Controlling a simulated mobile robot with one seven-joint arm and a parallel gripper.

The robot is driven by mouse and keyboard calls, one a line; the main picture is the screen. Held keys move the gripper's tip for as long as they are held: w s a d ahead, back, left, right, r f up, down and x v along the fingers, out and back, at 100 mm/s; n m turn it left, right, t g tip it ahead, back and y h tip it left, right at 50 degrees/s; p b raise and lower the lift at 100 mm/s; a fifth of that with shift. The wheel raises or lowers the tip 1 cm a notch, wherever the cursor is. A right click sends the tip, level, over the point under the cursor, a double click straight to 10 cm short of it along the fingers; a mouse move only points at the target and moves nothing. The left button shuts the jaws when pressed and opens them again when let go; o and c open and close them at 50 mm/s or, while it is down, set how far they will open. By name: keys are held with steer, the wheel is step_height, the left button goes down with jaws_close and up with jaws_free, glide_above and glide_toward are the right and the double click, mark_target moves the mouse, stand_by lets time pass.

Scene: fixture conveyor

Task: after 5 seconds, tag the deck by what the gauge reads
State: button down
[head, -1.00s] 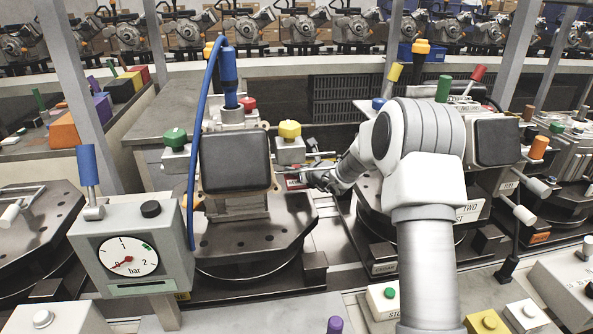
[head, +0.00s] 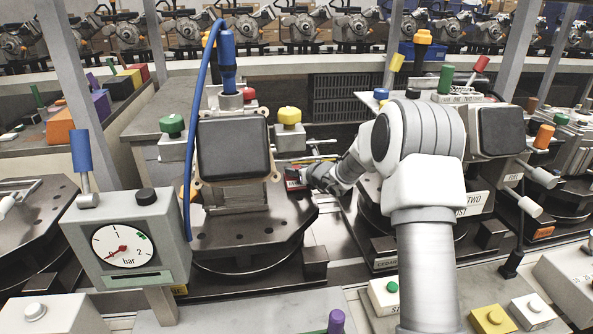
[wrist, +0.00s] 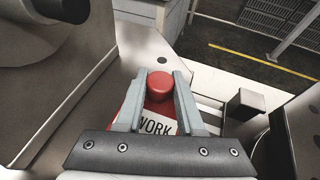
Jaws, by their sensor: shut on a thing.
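The gauge (head: 123,246) stands on a grey box at left in the head view; its red needle points to the lower left, at the low end of the scale below 1. A green mark sits on the dial's upper right. The deck (head: 240,234) is the dark holed plate right of the gauge. My gripper (head: 305,178) is at the deck's right rear edge, shut on a red tag (head: 292,184). In the wrist view, the red tag (wrist: 160,90) with a red knob and a label reading WORK is between the fingers (wrist: 158,92). I cannot tell whether it touches the deck.
A black-faced block (head: 233,148) with a blue hose stands on the deck, left of my gripper. Green (head: 172,125) and yellow (head: 290,116) knobs rise behind it. Another station (head: 470,205) stands to the right. Buttons line the front.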

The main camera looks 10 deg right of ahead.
steer(key=shift+f+b, duration=0.5)
steer(key=shift+c, duration=2.2)
jaws_free()
steer(key=p+v, duration=0.1)
steer(key=v, duration=1.6)
steer(key=shift+s, duration=0.2)
